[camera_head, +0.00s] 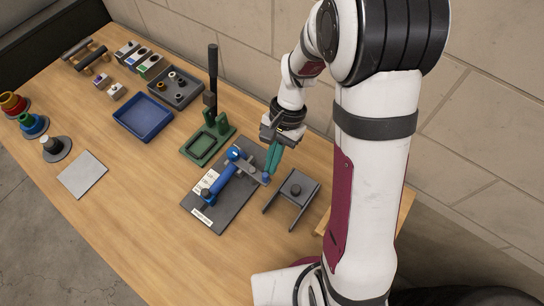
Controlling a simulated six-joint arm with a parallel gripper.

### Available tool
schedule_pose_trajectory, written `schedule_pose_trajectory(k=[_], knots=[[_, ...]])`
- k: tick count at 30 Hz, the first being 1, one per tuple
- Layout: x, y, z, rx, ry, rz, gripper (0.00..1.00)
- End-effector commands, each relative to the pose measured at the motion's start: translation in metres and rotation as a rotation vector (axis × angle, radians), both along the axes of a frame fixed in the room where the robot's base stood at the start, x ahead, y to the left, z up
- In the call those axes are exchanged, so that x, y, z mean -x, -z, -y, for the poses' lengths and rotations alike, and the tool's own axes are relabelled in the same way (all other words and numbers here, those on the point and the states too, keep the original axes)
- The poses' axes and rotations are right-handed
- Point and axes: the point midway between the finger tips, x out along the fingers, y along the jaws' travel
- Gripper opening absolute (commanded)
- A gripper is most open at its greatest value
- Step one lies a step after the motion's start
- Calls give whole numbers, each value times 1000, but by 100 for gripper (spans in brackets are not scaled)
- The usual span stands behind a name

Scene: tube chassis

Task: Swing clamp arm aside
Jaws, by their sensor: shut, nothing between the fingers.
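The clamp arm (250,171) is a grey bar on the dark fixture plate (236,205). It reaches from a blue clamp body (236,154) at the plate's upper part toward the right, with a small blue tip at its end. A blue tube (219,184) lies slanted on the plate beside white labels. My gripper (270,170) has teal fingers that are shut and empty. The fingertips are close to the right end of the clamp arm; I cannot tell whether they touch it.
A grey bracket (293,190) with a dark knob stands right of the plate. A green press with an upright black lever (212,75) stands behind. A blue tray (142,117), a grey parts tray (164,88) and a light flat sheet (83,175) lie leftward. The table's front left is clear.

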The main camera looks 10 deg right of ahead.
Motion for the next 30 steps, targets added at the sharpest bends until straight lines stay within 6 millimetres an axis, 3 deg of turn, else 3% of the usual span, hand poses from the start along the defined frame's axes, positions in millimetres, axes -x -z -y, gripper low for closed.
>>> schedule_pose_trajectory(k=[8,20,30], knots=[[7,0,-2,-1,141,-2,0],[22,0,-11,-1,507,-1,0],[31,0,-23,-1,509,-1,0]])
